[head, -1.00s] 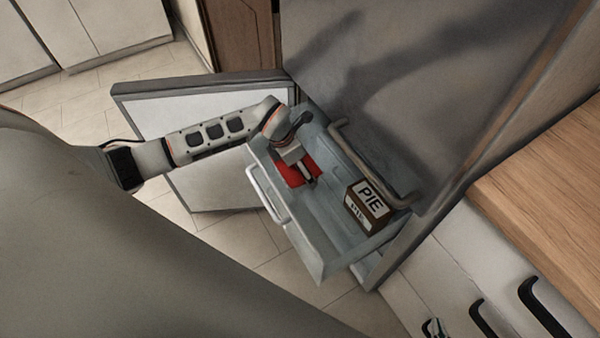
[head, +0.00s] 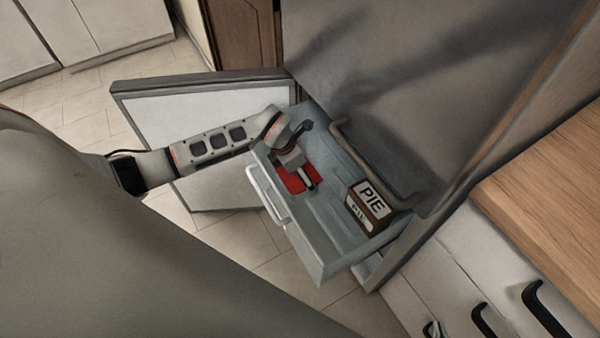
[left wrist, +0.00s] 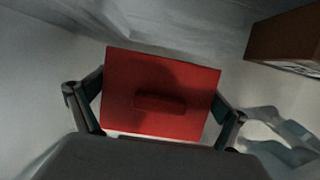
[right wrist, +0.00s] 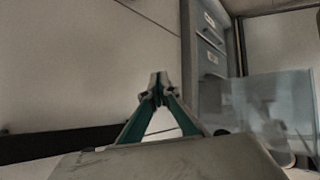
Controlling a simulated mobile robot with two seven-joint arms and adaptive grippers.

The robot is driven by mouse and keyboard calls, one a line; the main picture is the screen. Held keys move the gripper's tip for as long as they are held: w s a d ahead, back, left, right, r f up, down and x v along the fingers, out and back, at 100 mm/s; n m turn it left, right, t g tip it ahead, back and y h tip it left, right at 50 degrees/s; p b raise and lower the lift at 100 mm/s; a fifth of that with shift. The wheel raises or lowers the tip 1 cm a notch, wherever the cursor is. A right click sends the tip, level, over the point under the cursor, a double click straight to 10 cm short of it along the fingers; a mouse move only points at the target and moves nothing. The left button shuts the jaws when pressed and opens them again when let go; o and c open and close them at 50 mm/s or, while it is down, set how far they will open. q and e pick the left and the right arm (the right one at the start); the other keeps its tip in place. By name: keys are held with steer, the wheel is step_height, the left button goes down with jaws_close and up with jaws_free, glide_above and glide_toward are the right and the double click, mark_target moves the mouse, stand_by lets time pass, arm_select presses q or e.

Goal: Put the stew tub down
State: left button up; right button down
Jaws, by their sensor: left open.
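The stew tub, seen as a red lid with a small raised bar (left wrist: 160,102), is at the left end of the pulled-out freezer drawer (head: 315,245). In the head view the red tub (head: 294,184) is partly hidden by my left gripper (head: 306,181), which reaches down into the drawer over it. In the left wrist view the left gripper (left wrist: 157,118) is open, with one finger on each side of the tub. The tub looks low in the drawer; its underside is hidden. My right gripper (right wrist: 158,88) is shut and empty; its tips show at the head view's bottom edge (head: 432,329).
A brown box marked PIE (head: 368,204) stands at the drawer's right end, with bare drawer floor between it and the tub. An open door (head: 150,108) stands behind my left arm. A wooden counter (head: 550,180) with black-handled drawers is at right.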

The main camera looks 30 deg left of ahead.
arm_select(q)
steer(key=p+v, duration=0.1)
steer(key=v, duration=0.4)
steer(key=shift+w, duration=0.2)
steer(key=p+v, duration=0.1)
steer(key=v, duration=0.4)
steer(key=shift+s+r+p, duration=0.15)
steer(key=shift+r+p, duration=0.15)
steer(key=shift+r, duration=0.1)
steer(key=shift+s+a+r, duration=0.15)
steer(key=shift+s+r, duration=0.1)
steer(key=shift+r, duration=0.25)
steer(key=shift+r, duration=0.1)
